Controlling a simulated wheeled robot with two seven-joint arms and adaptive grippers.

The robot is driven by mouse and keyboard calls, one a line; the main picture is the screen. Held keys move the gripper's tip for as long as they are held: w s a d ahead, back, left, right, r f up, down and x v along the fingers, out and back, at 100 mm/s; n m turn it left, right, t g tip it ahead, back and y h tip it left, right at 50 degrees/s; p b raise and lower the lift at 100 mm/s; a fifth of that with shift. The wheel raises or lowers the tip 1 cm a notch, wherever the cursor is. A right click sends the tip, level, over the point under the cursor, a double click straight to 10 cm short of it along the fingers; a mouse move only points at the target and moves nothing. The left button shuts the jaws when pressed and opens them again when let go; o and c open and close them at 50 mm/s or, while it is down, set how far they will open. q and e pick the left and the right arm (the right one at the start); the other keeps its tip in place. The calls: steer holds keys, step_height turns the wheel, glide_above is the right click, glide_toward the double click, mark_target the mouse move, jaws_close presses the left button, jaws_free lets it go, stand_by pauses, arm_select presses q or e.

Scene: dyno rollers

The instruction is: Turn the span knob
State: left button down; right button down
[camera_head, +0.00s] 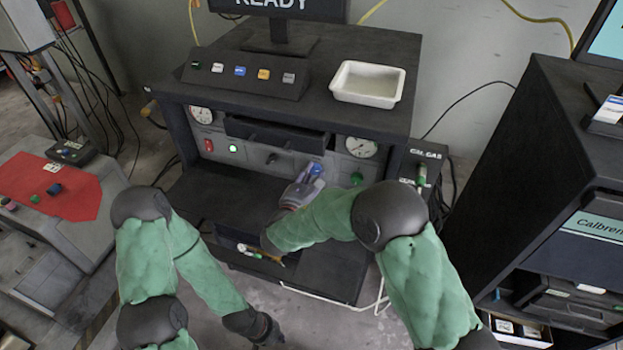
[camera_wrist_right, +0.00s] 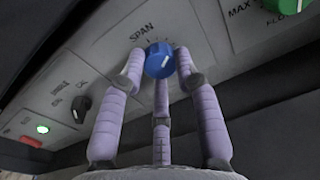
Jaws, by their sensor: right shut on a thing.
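The span knob (camera_wrist_right: 159,61) is blue with a white pointer mark and sits under the word SPAN on the grey panel. In the head view the blue knob (camera_head: 315,169) shows just beyond my right gripper (camera_head: 308,180). In the right wrist view my right gripper (camera_wrist_right: 161,78) has its lilac fingers closed around the knob from both sides, with a third finger below it. The pointer mark slants toward the upper right. My left gripper (camera_head: 262,330) hangs low over the floor, away from the panel; its fingers are too dark and small to read.
On the panel are a black knob (camera_wrist_right: 81,104), a lit green light (camera_wrist_right: 43,129) and a green knob (camera_wrist_right: 288,5). Two gauges (camera_head: 361,147) flank the panel. A white tray (camera_head: 368,83) and a button box (camera_head: 245,78) stand on top. A CAL GAS box (camera_head: 424,165) is at the right.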

steer(key=shift+s+d+f, duration=0.1)
steer(key=shift+f, duration=0.35)
steer(key=c, duration=1)
jaws_free()
steer(key=shift+o, duration=0.4)
steer(key=shift+r, duration=0.1)
steer(key=shift+r, duration=0.1)
steer(key=v, duration=1.1)
steer(key=shift+r, duration=0.1)
steer(key=shift+s, duration=0.45)
